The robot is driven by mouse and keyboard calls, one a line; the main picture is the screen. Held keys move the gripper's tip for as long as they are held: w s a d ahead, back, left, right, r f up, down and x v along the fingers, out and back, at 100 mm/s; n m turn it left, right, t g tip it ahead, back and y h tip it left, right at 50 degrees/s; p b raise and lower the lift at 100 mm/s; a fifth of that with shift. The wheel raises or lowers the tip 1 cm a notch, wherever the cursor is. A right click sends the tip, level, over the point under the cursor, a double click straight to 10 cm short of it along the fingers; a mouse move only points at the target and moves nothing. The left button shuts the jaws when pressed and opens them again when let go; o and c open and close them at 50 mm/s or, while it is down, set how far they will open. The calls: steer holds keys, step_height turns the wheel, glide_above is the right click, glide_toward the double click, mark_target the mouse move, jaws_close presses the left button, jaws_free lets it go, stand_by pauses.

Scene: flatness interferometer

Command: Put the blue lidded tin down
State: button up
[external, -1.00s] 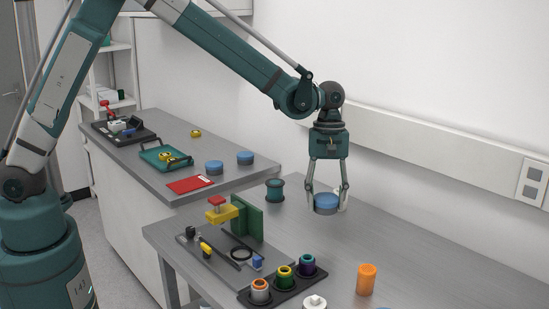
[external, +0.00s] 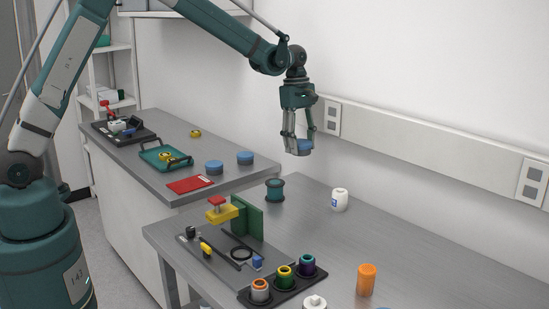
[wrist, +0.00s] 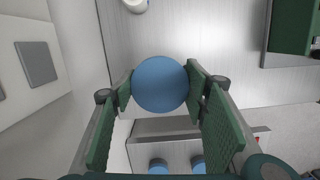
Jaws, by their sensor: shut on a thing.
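The blue lidded tin (external: 304,147) is held in my gripper (external: 298,148), in the air above the back edge of the near bench. In the wrist view, the tin's round blue lid (wrist: 160,84) sits between the two green finger pads, which touch it on both sides. Its underside is hidden in the wrist view. Two similar blue tins stand on the far bench, one (external: 214,167) left of the other (external: 245,158); they also show at the bottom of the wrist view (wrist: 158,166).
The near bench (external: 320,235) holds a dark green spool (external: 275,189), a white bottle (external: 340,200), an orange cylinder (external: 366,280) and a rack of coloured rings (external: 284,288). The far bench has a red folder (external: 190,184) and a green tray (external: 165,158). A wall trunking runs behind.

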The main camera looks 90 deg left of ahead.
steer(key=s+a+r+n+p, duration=0.1)
steer(key=s+a+n, duration=0.1)
steer(key=s+a, duration=0.35)
steer(key=s+a+r+n, duration=0.1)
steer(key=s+a+n, duration=0.15)
steer(key=a, duration=0.55)
steer(key=n+y+b, duration=0.1)
steer(key=n+b, duration=0.3)
steer(key=n, duration=0.2)
glide_above(226, 152)
step_height(226, 152, down, 9)
steer(key=shift+s+d+t, duration=0.15)
steer(key=shift+s+t, duration=0.15)
steer(key=shift+r, duration=0.1)
steer(key=shift+f, duration=3.1)
steer(key=shift+f, duration=1.9)
steer(key=shift+f, duration=0.2)
steer(key=o, duration=0.9)
